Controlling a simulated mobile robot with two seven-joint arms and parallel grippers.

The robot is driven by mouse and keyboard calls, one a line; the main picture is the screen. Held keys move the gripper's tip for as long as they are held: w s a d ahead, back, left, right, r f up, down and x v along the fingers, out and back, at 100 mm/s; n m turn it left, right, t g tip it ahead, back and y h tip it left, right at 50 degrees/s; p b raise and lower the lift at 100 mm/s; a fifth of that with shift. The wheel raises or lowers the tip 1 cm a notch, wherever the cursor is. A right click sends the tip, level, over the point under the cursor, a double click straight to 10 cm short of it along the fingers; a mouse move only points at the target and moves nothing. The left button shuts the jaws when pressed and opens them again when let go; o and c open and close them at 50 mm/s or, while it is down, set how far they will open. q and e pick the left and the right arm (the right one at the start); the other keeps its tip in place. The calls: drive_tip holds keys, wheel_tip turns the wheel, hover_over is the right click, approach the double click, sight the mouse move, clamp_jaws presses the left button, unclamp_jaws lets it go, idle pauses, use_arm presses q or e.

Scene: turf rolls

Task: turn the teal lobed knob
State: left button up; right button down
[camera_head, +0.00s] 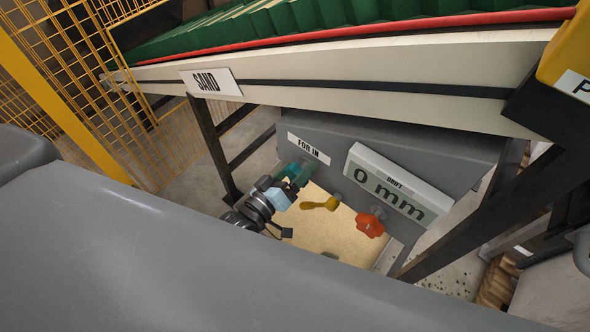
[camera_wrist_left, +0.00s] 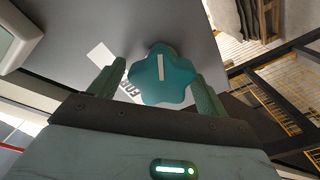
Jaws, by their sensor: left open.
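The teal lobed knob (camera_wrist_left: 162,76) shows in the left wrist view, on a grey panel, with a white line on its face that stands nearly upright in that picture. My left gripper (camera_wrist_left: 158,82) is open, with one green finger on each side of the knob. I cannot tell whether the fingers touch its lobes. In the head view my left gripper (camera_head: 294,178) is at the panel's left part, under the "FOR IN" label, and largely hides the knob there. My right gripper is in neither view.
The conveyor beam (camera_head: 330,75) with a "SAND" sign runs above. A dark leg (camera_head: 470,225) stands at right.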

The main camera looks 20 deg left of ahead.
sight(291, 176)
use_arm(q)
drive_tip(key=v, duration=0.6)
drive_tip(key=shift+s+a+f+b, duration=0.1)
drive_tip(key=shift+s+b, duration=0.2)
drive_tip(key=shift+s, duration=0.1)
drive_tip(key=shift+s+a, duration=0.2)
drive_tip(key=shift+s, duration=0.25)
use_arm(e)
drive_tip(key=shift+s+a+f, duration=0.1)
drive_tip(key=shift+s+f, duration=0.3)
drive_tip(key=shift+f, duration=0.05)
use_arm(q)
drive_tip(key=s+a+f+m+g+y+p, duration=0.1)
drive_tip(key=s+f+m+g+y+p, duration=0.1)
drive_tip(key=s, duration=0.8)
drive_tip(key=s+a+f+m+g+y+p, duration=0.1)
drive_tip(key=s+a+f+m+g+y, duration=0.1)
drive_tip(key=s+f+m+g, duration=0.3)
drive_tip(key=s+f+g, duration=0.1)
drive_tip(key=s+f, duration=0.3)
drive_tip(key=s, duration=0.2)
drive_tip(key=shift+s+a+p, duration=0.2)
drive_tip(key=shift+a+p, duration=0.05)
drive_tip(key=shift+p, duration=0.1)
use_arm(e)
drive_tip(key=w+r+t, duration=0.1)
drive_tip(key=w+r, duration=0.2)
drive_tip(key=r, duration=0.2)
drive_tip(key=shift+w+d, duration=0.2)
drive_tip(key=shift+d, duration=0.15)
